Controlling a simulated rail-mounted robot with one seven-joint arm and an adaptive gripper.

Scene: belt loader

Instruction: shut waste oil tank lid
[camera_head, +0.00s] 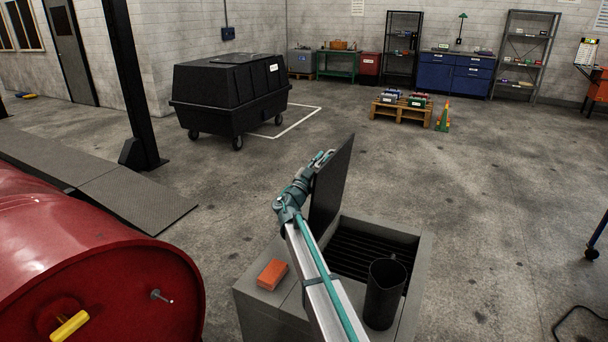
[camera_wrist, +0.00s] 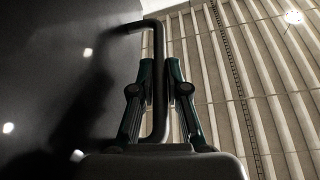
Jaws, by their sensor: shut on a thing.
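The waste oil tank is a grey box (camera_head: 423,262) at the bottom centre of the head view, with a slatted black grate (camera_head: 362,250) in its open top. Its dark flat lid (camera_head: 334,185) stands open, nearly upright, along the left side of the opening. My gripper (camera_head: 322,158) is at the upper left face of the lid. In the wrist view, the fingers of my gripper (camera_wrist: 160,66) are shut around the bent bar handle (camera_wrist: 159,40), with the dark lid face (camera_wrist: 70,90) on the left. My arm partly hides the tank's left side.
A black jug (camera_head: 382,298) stands over the tank's front right part, partly inside the opening's outline. An orange block (camera_head: 272,274) lies on the tank's left top. A red drum (camera_head: 110,270) fills the lower left.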

